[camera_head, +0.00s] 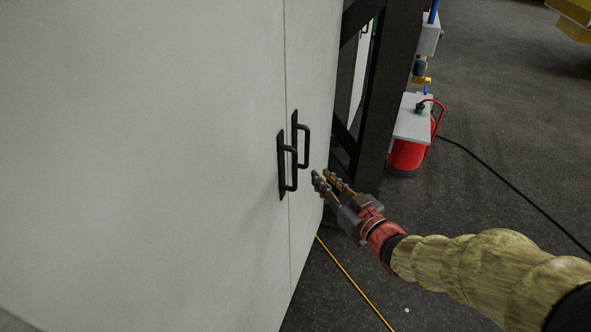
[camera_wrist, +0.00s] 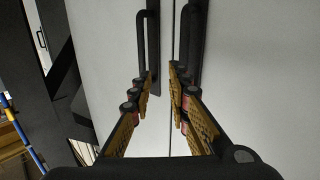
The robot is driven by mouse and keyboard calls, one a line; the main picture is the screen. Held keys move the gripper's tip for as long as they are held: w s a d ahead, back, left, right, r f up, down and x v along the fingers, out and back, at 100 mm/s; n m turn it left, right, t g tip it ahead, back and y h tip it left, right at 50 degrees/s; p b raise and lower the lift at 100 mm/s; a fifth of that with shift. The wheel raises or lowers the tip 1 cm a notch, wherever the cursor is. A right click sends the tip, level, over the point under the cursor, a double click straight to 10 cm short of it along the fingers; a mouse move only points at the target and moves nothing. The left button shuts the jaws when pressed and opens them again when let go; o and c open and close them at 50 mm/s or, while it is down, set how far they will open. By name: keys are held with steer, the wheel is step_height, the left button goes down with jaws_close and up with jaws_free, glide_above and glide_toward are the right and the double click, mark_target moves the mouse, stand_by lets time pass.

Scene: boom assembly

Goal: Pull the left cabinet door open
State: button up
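The left cabinet door (camera_head: 140,150) is a large pale grey panel, flush with the narrower right door (camera_head: 311,90) along a thin seam. Its black bar handle (camera_head: 291,167) stands just left of the seam. The right door's similar handle (camera_head: 305,140) is beside it. My gripper (camera_head: 322,174) is open and empty, a little right of both handles and apart from them in the head view. In the wrist view, which appears turned over, the left door's handle (camera_wrist: 190,45) is at right, partly behind a finger; the right door's handle (camera_wrist: 142,45) is at left.
A black frame (camera_head: 385,90) stands beyond the cabinet's right side. A red container with a grey top (camera_head: 411,120) stands near it. A yellow cable (camera_head: 350,280) and a black cable (camera_head: 510,190) lie on the dark floor, which is otherwise mostly clear at right.

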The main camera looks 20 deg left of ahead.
steer(key=s+a+y, duration=0.1)
steer(key=a, duration=0.2)
steer(key=g+b, duration=0.1)
steer(key=b, duration=0.1)
glide_above(295, 190)
steer(key=shift+w+a+f+n+y, duration=0.15)
steer(key=shift+w+f+n+y, duration=0.15)
steer(key=shift+w+n+y, duration=0.1)
steer(key=shift+c, duration=0.3)
steer(key=c, duration=0.4)
jaws_close()
